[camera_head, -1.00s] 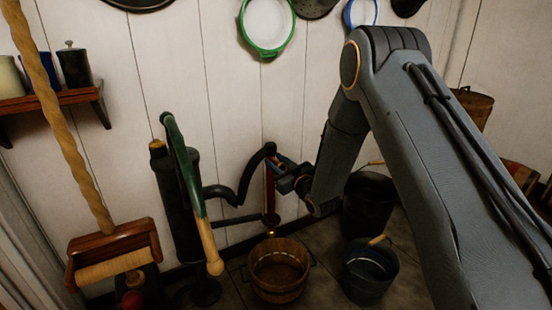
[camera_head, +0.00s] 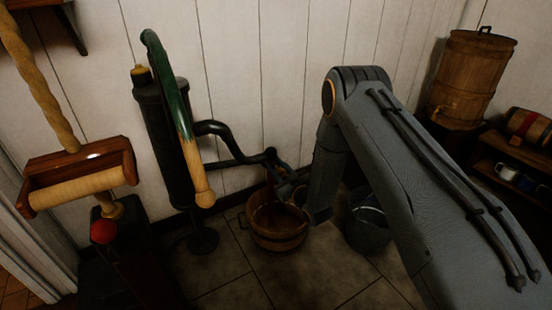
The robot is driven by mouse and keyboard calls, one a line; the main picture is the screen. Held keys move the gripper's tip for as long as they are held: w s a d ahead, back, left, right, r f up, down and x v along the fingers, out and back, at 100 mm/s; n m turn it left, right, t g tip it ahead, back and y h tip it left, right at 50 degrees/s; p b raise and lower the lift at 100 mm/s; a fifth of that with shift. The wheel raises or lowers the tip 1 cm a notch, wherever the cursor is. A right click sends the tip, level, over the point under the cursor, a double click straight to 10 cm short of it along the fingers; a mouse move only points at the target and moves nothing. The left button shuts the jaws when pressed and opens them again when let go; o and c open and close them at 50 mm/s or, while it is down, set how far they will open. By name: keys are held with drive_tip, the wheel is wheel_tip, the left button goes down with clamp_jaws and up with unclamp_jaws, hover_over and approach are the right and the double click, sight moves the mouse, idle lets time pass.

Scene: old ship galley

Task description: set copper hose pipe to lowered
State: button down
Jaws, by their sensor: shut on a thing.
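The copper hose pipe (camera_head: 273,173) is a small dark reddish length at the end of a black curved hose (camera_head: 222,129). The hose leaves the black pump (camera_head: 170,160) and slopes down to the right. Its end sits low, just over the wooden bucket (camera_head: 280,243), beside the end of a thin black bar from the pump. My gripper (camera_head: 287,188) is shut on the copper hose pipe in front of the bucket's far rim. The jaws are small and dark, and most of the pipe is hidden.
The pump's green and wooden handle (camera_head: 178,110) stands left of the hose. A dark bucket (camera_head: 368,222) stands right of the wooden one, partly behind my arm. A wooden roller (camera_head: 82,190) is at the left.

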drive_tip(key=shift+s+f, duration=0.1)
drive_tip(key=shift+f, duration=1.05)
drive_tip(key=c, duration=1.3)
unclamp_jaws()
drive_tip(key=shift+c, duration=0.2)
drive_tip(key=shift+s+d, duration=0.35)
drive_tip(key=shift+s, duration=0.05)
drive_tip(key=p+v, duration=0.1)
drive_tip(key=v, duration=0.5)
drive_tip(key=shift+s+d, duration=0.2)
drive_tip(key=shift+s, duration=0.15)
